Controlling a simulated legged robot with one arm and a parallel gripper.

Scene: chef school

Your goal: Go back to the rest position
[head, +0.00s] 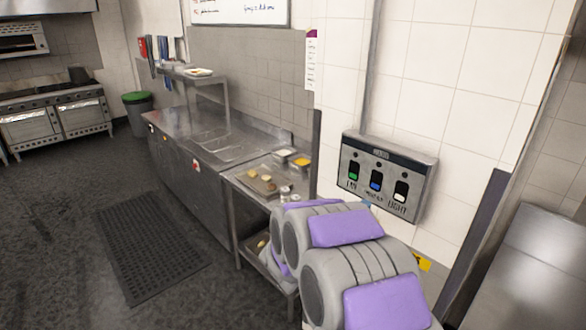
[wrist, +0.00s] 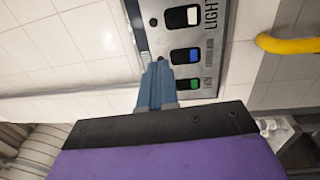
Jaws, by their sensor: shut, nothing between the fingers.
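My gripper (wrist: 157,72) shows in the wrist view as blue-grey fingers, shut and empty. The fingertips lie in front of the edge of a metal switch panel (wrist: 157,15), beside the blue and green switches. I cannot tell whether they touch it. In the head view the panel (head: 425,172) is on the tiled wall, with a green switch (head: 353,172), a blue switch (head: 376,181) and a white switch (head: 400,192). My grey and purple arm is raised below the panel and hides most of the gripper there.
A steel counter (head: 170,124) runs along the wall, with a lower table (head: 240,184) holding a board of food. A black floor mat (head: 150,250) lies on open floor at left. A steel surface (head: 540,250) is at right. A yellow pipe (wrist: 290,45) shows in the wrist view.

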